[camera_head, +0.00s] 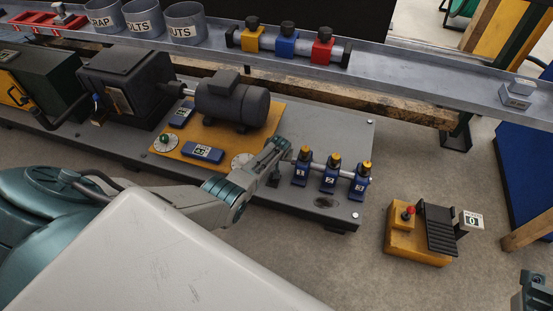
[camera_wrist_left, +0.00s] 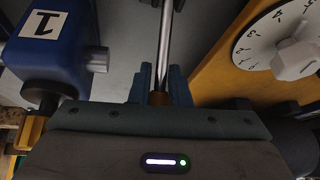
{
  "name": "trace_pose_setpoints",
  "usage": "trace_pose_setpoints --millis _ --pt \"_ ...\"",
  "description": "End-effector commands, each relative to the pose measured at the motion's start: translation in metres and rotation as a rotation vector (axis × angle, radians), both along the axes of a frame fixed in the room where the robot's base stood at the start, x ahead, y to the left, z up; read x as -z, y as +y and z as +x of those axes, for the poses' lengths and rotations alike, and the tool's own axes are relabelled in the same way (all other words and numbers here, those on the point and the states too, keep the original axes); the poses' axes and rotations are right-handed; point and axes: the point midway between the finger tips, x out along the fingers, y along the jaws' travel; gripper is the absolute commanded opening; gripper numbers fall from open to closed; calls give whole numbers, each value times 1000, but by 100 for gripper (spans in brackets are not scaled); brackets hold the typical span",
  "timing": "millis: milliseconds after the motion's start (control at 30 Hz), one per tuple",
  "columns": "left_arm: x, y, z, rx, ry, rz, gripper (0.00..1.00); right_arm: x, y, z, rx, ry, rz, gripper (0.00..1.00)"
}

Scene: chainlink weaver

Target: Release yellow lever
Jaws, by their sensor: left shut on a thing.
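My left gripper (camera_head: 280,148) reaches over the grey bench plate, between the white dial (camera_head: 242,160) and blue block 1 (camera_head: 300,173). In the left wrist view its fingers (camera_wrist_left: 160,88) are shut on the yellow lever; a small yellow-orange part (camera_wrist_left: 159,98) shows between them. A bare metal rod (camera_wrist_left: 166,45) runs away from the fingers. In the head view the gripper hides most of the lever. My right gripper (camera_head: 533,290) shows only partly at the bottom right, and its jaws are unclear.
Blue blocks 2 (camera_head: 328,180) and 3 (camera_head: 360,187), with yellow knobs, stand to the right on a shared rod. In the wrist view block 1 (camera_wrist_left: 45,45) and the numbered dial (camera_wrist_left: 280,40) flank the fingers. A dark motor (camera_head: 232,100) stands behind. An orange pedal box (camera_head: 400,238) is on the floor.

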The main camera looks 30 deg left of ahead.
Motion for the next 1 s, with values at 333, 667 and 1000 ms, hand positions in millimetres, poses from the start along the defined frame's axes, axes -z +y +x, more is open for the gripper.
trace_pose_setpoints --millis 333,667,1000 --pt "-7 8 13 1 -25 12 0 1 0 0 1 -8 3 36" --pt "-8 8 13 1 -26 13 22 1 0 0 1 -8 3 36" --pt "-3 5 9 1 -16 6 44 1 0 0 1 -8 4 36"
